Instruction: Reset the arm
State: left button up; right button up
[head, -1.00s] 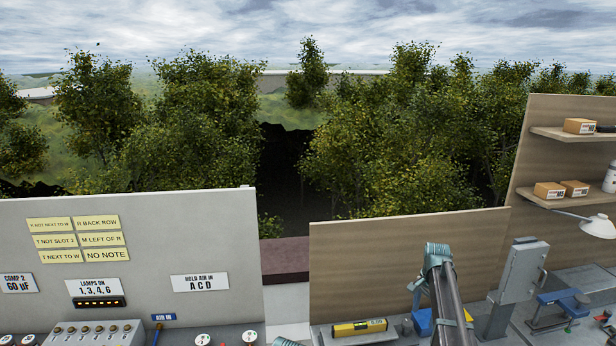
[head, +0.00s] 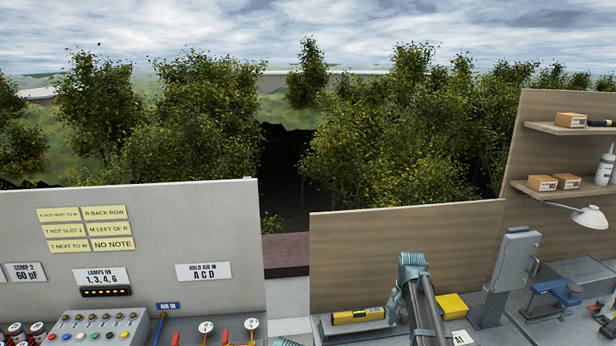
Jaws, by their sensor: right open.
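My right arm rises from the bottom edge, right of centre, in front of the low wooden board (head: 370,240). Its teal end, with my right gripper (head: 411,266), stands above the right bench, apart from the things there. The jaws are open and I see nothing held in them. Only a small teal piece of my left arm (head: 287,342) shows at the bottom edge. My left gripper is not in view.
A yellow level (head: 358,315) lies left of my right arm. A yellow box (head: 453,306), a grey upright housing (head: 512,262) and a blue-topped device (head: 555,290) stand right of it. The left panel (head: 150,230) has labels above a button box (head: 95,328) and gauges (head: 206,328).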

jog(key=s+a+f+n+b, duration=0.3)
jog(key=s+a+n, duration=0.4)
jog(key=s+a, duration=0.4)
jog(key=s+a+f+n+h+b, duration=0.1)
jog(key=s+a+f+n+b, duration=0.1)
jog(key=s+a+n, duration=0.5)
jog(key=s+a+f, duration=0.1)
jog(key=s+a, duration=0.3)
jog(key=s, duration=0.6)
jog(key=shift+b, duration=0.4)
jog(key=shift+s, duration=0.1)
